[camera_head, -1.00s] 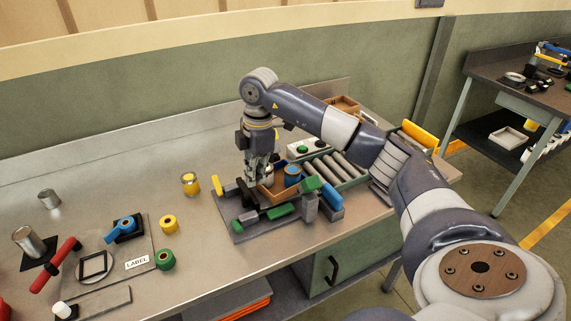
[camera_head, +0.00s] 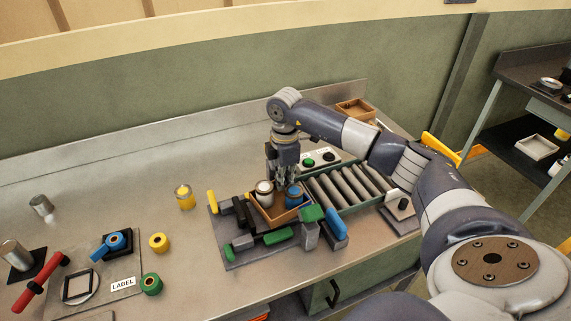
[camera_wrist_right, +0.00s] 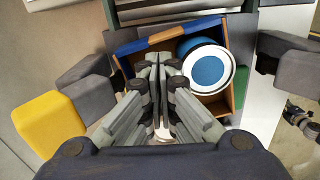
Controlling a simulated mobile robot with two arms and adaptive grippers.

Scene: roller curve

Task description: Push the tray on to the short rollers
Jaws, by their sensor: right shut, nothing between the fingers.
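The wooden tray (camera_head: 281,219) sits on the grey fixture at the near end of the grey rollers (camera_head: 345,185). It holds a white-topped can (camera_head: 264,189) and a blue can (camera_head: 294,196). In the right wrist view the tray (camera_wrist_right: 238,93) has a blue and wood rim, and the blue can (camera_wrist_right: 207,70) stands on its right; the other can is mostly hidden behind the fingers. My right gripper (camera_head: 284,183) is shut and empty, pointing down at the tray's far side between the cans. In the wrist view its fingertips (camera_wrist_right: 158,66) overlap the tray; contact is unclear. My left gripper is not in view.
Green blocks (camera_head: 278,235), a blue block (camera_head: 337,224) and a yellow post (camera_head: 212,201) surround the tray. A box with green buttons (camera_head: 317,160) stands behind the rollers. The table between jar and back wall is clear.

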